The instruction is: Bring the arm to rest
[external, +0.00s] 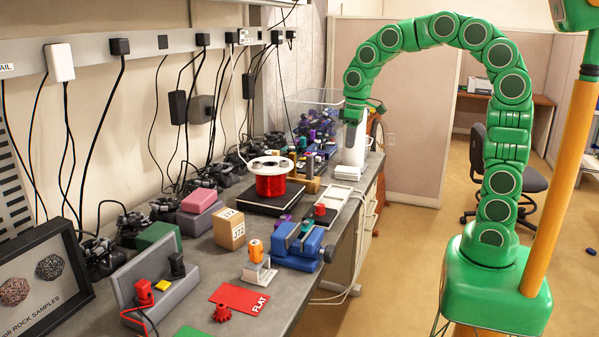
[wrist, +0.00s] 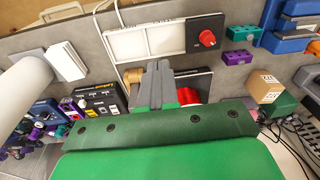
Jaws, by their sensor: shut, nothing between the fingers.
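My green arm (external: 438,28) arches up from its green base and bends down at its far end over the back part of the workbench (external: 330,222). My gripper (external: 352,114) points down at the end of the arm, beside a white cylinder (external: 354,148). In the wrist view my gripper (wrist: 156,80) shows as two grey fingers pressed together, with nothing held. Below the fingers are a red wire spool (wrist: 188,96) and a white panel (wrist: 128,42) with a red knob (wrist: 207,38). I cannot tell the exact gap between the fingertips and the bench.
A blue vise (external: 297,246), a cardboard box (external: 229,231) and the spool on a black scale (external: 272,201) crowd the bench. The white cylinder (wrist: 22,95) is close on the left in the wrist view. An office chair (external: 497,165) stands behind my arm; open floor (external: 400,265) lies right of the bench.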

